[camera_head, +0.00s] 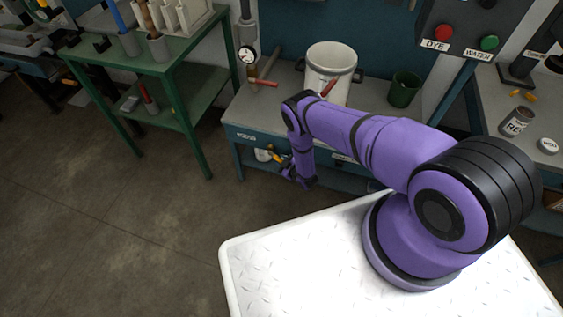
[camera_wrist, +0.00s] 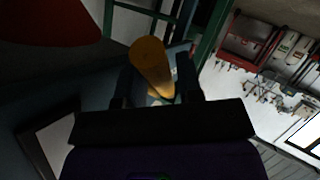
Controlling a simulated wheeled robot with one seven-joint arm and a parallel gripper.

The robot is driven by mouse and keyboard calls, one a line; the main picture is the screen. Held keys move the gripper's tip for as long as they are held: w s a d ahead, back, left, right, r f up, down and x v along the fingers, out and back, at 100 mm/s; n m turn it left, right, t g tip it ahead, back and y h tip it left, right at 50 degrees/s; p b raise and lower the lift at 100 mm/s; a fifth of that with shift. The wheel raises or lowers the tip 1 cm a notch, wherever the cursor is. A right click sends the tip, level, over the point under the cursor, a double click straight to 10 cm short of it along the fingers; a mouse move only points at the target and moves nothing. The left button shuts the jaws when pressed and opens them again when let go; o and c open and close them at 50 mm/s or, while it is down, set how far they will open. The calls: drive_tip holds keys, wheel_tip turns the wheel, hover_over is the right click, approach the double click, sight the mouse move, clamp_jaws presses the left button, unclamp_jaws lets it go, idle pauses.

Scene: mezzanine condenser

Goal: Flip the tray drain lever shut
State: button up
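A yellow-orange rounded handle (camera_wrist: 152,66), which looks like the drain lever, stands between the fingers of my gripper (camera_wrist: 157,88) in the wrist view. The fingers are apart on either side, with a gap visible beside the handle. I cannot tell if either finger touches it. In the head view my gripper (camera_head: 299,178) hangs low in front of the blue bench, below its top. A small yellow piece (camera_head: 278,156) shows just left of it, on or above the lower shelf. The lever's base and the tray are hidden or too dark to make out.
The blue bench (camera_head: 240,108) carries a white pot (camera_head: 331,66), a gauge (camera_head: 247,55), a red-handled part (camera_head: 262,83) and a green cup (camera_head: 404,89). A white bottle (camera_head: 263,153) stands low beneath. A green table (camera_head: 165,65) is at left. The floor (camera_head: 120,230) between is clear.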

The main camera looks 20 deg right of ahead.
drive_tip(key=shift+w, duration=0.15)
clamp_jaws()
drive_tip(key=shift+r, duration=0.1)
drive_tip(key=g, duration=0.1)
drive_tip(key=r+n+g+h, duration=0.1)
drive_tip(key=r+h, duration=0.1)
drive_tip(key=shift+s+d+r+g, duration=0.2)
drive_tip(key=shift+s+d+g, duration=0.15)
drive_tip(key=shift+d+g, duration=0.05)
drive_tip(key=shift+s+d+r+n+g+h, duration=0.15)
drive_tip(key=shift+r+n+g+h, duration=0.2)
drive_tip(key=shift+r+g+h, duration=0.3)
drive_tip(key=shift+d+r+n+g+h, duration=0.1)
drive_tip(key=shift+r+n+g+h, duration=0.35)
drive_tip(key=shift+h, duration=0.3)
drive_tip(key=shift+r, duration=0.1)
